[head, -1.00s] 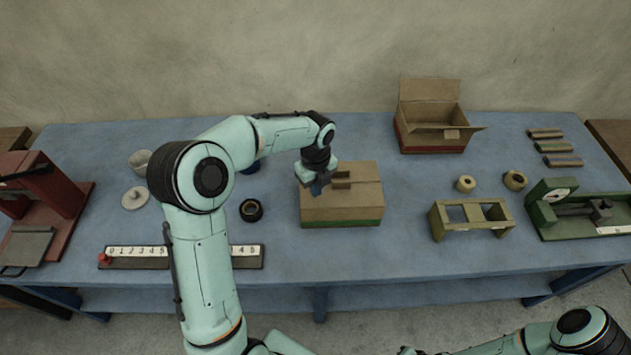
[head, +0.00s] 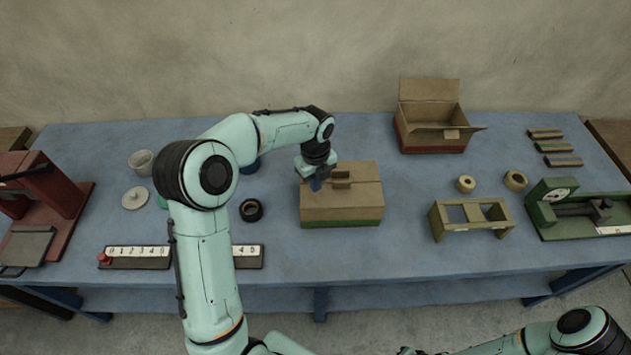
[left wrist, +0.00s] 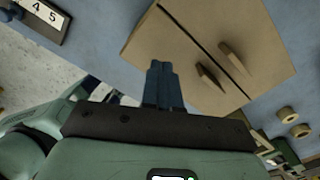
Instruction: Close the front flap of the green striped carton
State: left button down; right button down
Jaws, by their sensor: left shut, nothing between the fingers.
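The green striped carton (head: 342,210) stands mid-table, a brown box with a green band along its lower front. Its front flap (head: 345,200) lies about level with the top, and a thin seam separates it from the back flap (head: 362,170). Two small raised tabs sit beside the seam. In the left wrist view the carton top (left wrist: 165,40) shows both flaps and the tabs. My left gripper (head: 316,184) is shut and empty, its blue fingertips (left wrist: 160,68) over the carton's left part. I cannot tell whether they touch it. My right gripper is out of view.
An open red-banded carton (head: 430,143) stands at the back right. A black tape roll (head: 251,210) lies left of the green striped carton. A wooden frame (head: 470,216) and a green scale (head: 575,210) stand to the right. The table's front centre is clear.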

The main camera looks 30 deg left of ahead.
pick_arm(q)
jog(key=shift+r, duration=0.1)
notch_tip(320, 180, up, 9)
dwell(0.7)
dwell(0.5)
